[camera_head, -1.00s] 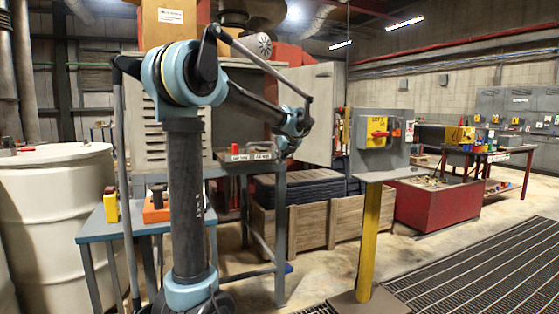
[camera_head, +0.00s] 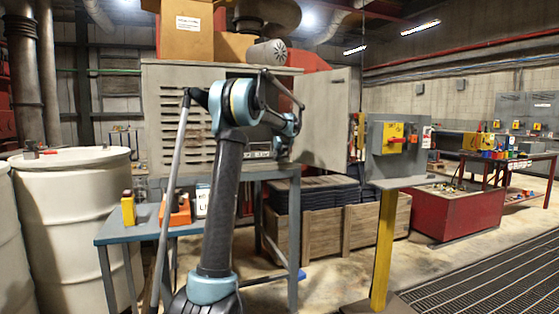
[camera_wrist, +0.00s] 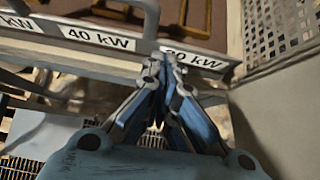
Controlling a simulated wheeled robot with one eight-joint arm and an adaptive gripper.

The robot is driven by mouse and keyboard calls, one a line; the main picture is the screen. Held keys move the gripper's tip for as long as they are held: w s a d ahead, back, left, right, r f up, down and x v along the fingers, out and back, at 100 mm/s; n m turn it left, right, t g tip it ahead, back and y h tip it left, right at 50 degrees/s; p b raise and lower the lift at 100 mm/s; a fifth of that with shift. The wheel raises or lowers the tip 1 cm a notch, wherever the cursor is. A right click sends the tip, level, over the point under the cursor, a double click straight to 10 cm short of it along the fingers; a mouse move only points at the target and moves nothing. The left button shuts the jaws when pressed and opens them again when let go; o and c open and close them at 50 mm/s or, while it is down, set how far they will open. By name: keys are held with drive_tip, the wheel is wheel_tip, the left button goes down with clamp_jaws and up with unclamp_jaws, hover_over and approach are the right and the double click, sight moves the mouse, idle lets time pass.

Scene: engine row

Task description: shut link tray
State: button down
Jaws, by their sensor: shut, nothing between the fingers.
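The link tray (camera_wrist: 98,38) shows in the wrist view as a grey front edge with white labels, "40 kW" and "80 kW" among them. A grey bar handle (camera_wrist: 151,14) rises at its front. Brown slots or parts lie inside the tray. My gripper (camera_wrist: 164,62) is shut and empty, with its fingertips at the tray's front edge below the handle. I cannot tell if they touch it. In the head view my arm covers most of the tray, and a label strip (camera_head: 258,154) shows in the cabinet opening. My fingers are hidden there.
The grey cabinet (camera_head: 180,120) has its door (camera_head: 325,120) open to the right. A blue table (camera_head: 130,229) and white drum (camera_head: 75,220) stand left. A wooden crate (camera_head: 345,232) and a yellow post (camera_head: 382,250) stand right. Floor at front right is clear.

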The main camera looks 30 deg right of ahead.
drive_tip(key=shift+w+d+r, duration=0.1)
drive_tip(key=shift+w+d, duration=0.05)
drive_tip(key=shift+w, duration=0.5)
drive_tip(key=shift+w+d, duration=0.15)
drive_tip(key=shift+w, duration=0.45)
drive_tip(key=shift+w+r, duration=0.1)
drive_tip(key=s+f+v, duration=0.2)
drive_tip(key=v, duration=1.1)
drive_tip(key=shift+f, duration=0.15)
drive_tip(key=shift+s+a, duration=0.15)
